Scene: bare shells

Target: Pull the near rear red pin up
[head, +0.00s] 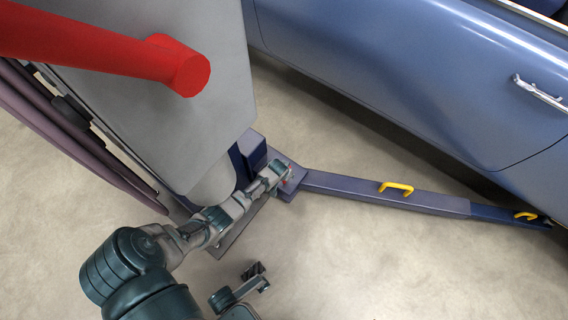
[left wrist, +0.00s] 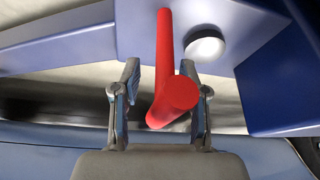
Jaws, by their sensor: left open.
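The red pin (left wrist: 164,50) shows in the left wrist view as a bar with a round end, standing up beside the blue lift arm. My left gripper (left wrist: 163,112) is open, with one finger on each side of the pin's end. The fingers look apart from the pin, but I cannot tell the depth. In the head view my left gripper (head: 284,176) is at the inner end of the blue lift arm (head: 340,187). The pin is mostly hidden there. My right gripper (head: 257,278) is low in the head view, away from the lift arm; its jaw gap is unclear.
A grey column (head: 185,110) with a thick red bar (head: 100,50) stands at the upper left. A blue car (head: 420,80) overhangs the lift arm. Yellow handles (head: 396,187) sit on the arm. A white round knob (left wrist: 205,47) is beside the pin. Floor (head: 400,265) at lower right is clear.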

